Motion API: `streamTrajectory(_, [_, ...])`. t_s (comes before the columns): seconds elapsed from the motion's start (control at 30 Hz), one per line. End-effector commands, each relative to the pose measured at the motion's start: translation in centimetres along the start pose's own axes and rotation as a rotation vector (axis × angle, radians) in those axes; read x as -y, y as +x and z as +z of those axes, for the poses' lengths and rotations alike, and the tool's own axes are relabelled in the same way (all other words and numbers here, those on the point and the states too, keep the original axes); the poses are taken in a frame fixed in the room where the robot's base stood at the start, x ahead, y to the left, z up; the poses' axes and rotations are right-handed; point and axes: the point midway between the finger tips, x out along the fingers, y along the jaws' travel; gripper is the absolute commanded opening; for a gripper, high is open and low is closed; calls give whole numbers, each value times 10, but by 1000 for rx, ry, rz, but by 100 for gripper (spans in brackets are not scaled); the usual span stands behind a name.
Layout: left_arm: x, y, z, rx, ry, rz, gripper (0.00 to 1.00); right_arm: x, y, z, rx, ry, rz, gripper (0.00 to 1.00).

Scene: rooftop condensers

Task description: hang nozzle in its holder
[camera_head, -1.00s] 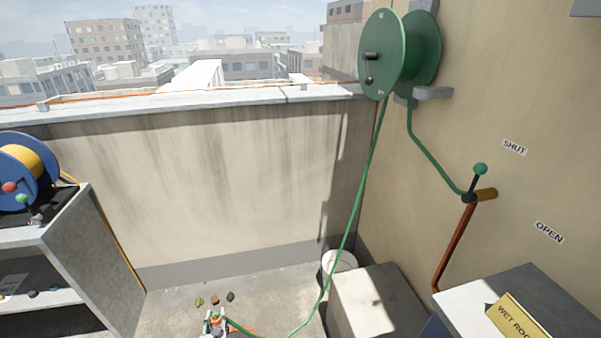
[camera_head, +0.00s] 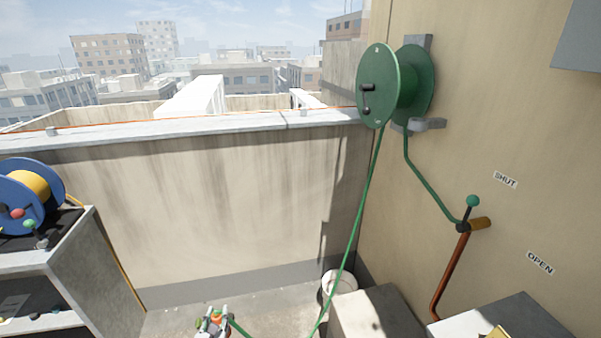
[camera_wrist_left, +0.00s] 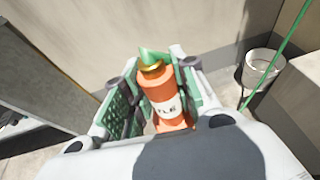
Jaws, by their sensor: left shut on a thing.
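The nozzle (camera_wrist_left: 160,95) is orange with a label, a gold collar and a green tip. It also shows small at the bottom of the head view (camera_head: 216,317). My left gripper (camera_wrist_left: 158,70) is shut around its body, a finger on each side; it also shows in the head view (camera_head: 213,313). The green hose (camera_head: 366,190) runs down from the green reel (camera_head: 376,85) on the right wall. A grey bracket (camera_head: 428,124) juts out under the reel; I cannot tell if it is the holder. My right gripper is out of view.
A parapet wall (camera_head: 220,200) stands behind the nozzle. A shelf unit (camera_head: 75,270) with a blue reel (camera_head: 45,175) is at left. A white bucket (camera_head: 340,282) and a grey box (camera_head: 380,318) stand at right. A valve lever (camera_head: 472,208) is on the right wall.

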Motion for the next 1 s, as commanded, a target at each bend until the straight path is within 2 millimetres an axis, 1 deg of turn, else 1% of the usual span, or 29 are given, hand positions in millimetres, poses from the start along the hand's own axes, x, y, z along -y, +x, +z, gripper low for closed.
streamTrajectory(0.03, [2,-5,11,3,0,-9,0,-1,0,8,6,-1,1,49])
streamTrajectory(0.1, [5,-10,22,5,4,-20,0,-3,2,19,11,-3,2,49])
streamTrajectory(0.4, [17,-32,71,16,20,-73,0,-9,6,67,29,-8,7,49])
streamTrajectory(0.6, [25,-46,99,26,33,-107,0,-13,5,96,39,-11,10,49])
streamTrajectory(0.7, [27,-51,108,30,37,-120,0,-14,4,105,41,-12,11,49])
streamTrajectory(0.8, [29,-54,114,32,41,-127,0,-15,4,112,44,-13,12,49])
streamTrajectory(1.0, [30,-56,116,33,41,-132,0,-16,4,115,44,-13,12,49])
